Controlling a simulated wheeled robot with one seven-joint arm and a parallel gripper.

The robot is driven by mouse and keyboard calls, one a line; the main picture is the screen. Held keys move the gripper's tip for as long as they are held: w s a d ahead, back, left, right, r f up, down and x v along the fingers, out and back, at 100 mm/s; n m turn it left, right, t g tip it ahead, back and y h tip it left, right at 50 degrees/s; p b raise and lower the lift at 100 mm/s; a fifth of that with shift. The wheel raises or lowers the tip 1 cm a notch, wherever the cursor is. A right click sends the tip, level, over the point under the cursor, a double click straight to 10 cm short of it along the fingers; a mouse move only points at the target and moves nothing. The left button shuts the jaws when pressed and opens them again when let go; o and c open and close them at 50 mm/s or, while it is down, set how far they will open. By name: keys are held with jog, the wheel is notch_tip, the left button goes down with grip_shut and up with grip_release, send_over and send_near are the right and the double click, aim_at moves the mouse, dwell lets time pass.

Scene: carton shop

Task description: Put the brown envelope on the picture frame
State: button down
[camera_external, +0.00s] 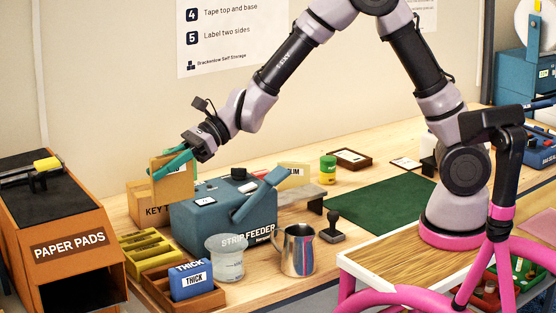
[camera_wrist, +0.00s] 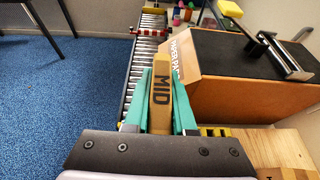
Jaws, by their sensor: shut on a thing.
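My gripper (camera_external: 174,163) is shut on the brown envelope (camera_external: 173,186), a thick tan block held upright over the left part of the bench. In the wrist view the envelope (camera_wrist: 160,98) stands between the green fingers, with MID printed on its edge. A flat, dark brown framed piece (camera_external: 351,159), which looks like the picture frame, lies at the back of the bench, far to the right of my gripper. It does not show in the wrist view.
A carton marked KEY (camera_external: 152,211) and the blue strip feeder (camera_external: 215,215) stand below and beside my gripper. The orange PAPER PADS box (camera_external: 70,246) is at left. A cream SLIM block (camera_external: 293,174) and a green jar (camera_external: 327,170) stand left of the frame. A green mat (camera_external: 375,208) lies clear.

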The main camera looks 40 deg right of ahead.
jog(key=w+d+m+t+h, duration=0.1)
jog(key=w+d+m+t, duration=0.2)
jog(key=w+d, duration=0.85)
jog(key=w+d+m+t+h, duration=0.1)
jog(key=w+d+m+t, duration=0.2)
jog(key=w+d, duration=0.8)
jog(key=w+d+m+t+h, duration=0.2)
jog(key=w+d, duration=0.6)
jog(key=d, duration=0.3)
jog(key=w+d+m+t+h, duration=0.2)
jog(key=w+d, duration=0.6)
jog(key=d, duration=0.2)
jog(key=d+m+t+h, duration=0.3)
jog(key=d+m+h, duration=0.5)
jog(key=d, duration=3.5)
jog(key=shift+s+f, duration=0.15)
jog(key=shift+f, duration=5.15)
jog(key=shift+s+f, duration=0.1)
jog(key=shift+f, duration=5.2)
